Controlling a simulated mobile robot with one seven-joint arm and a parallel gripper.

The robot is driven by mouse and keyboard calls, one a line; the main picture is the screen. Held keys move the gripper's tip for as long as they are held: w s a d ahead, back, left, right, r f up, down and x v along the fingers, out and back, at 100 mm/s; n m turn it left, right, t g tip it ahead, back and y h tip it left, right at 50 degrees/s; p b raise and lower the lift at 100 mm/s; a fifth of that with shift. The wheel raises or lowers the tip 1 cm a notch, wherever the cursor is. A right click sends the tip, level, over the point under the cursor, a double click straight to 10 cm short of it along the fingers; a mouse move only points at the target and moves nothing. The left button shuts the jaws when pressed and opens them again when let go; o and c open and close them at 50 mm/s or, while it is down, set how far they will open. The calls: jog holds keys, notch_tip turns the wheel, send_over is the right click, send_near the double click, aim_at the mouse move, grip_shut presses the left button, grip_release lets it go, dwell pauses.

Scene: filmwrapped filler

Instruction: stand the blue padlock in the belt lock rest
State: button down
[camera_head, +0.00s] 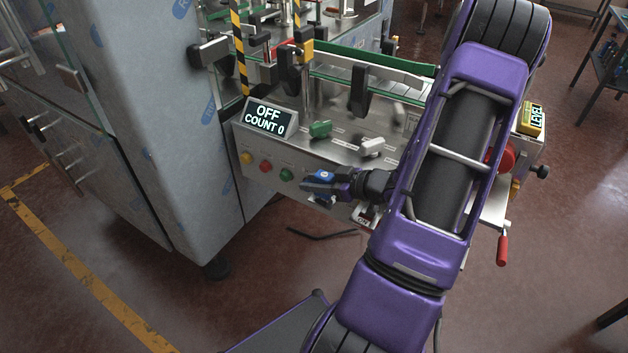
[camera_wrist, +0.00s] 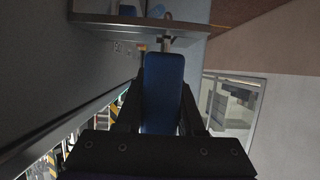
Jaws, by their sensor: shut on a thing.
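The blue padlock (camera_head: 326,175) is between the fingers of my gripper (camera_head: 318,186), in front of the machine's control panel, right of the green button. In the wrist view the padlock (camera_wrist: 163,88) shows as a long blue body between the two dark fingers of my gripper (camera_wrist: 162,105), which is shut on it. Its shackle is not clearly visible. A small pale bracket (camera_wrist: 178,41) shows just beyond the padlock's far end; I cannot tell whether it touches. I cannot pick out the belt lock rest for certain; my arm and gripper hide part of the panel's front.
The panel carries an "OFF COUNT 0" display (camera_head: 270,118), yellow, red and green buttons (camera_head: 287,174), a green switch handle (camera_head: 320,129) and a white one (camera_head: 371,147). A large grey cabinet (camera_head: 150,110) stands at left. A red-handled lever (camera_head: 502,250) projects at right.

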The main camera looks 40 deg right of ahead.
jog(key=shift+f, duration=0.3)
jog(key=shift+c, duration=2.2)
grip_release()
jog(key=p+v, duration=0.1)
jog(key=v, duration=1.6)
jog(key=shift+s+r, duration=0.2)
jog(key=shift+r, duration=0.1)
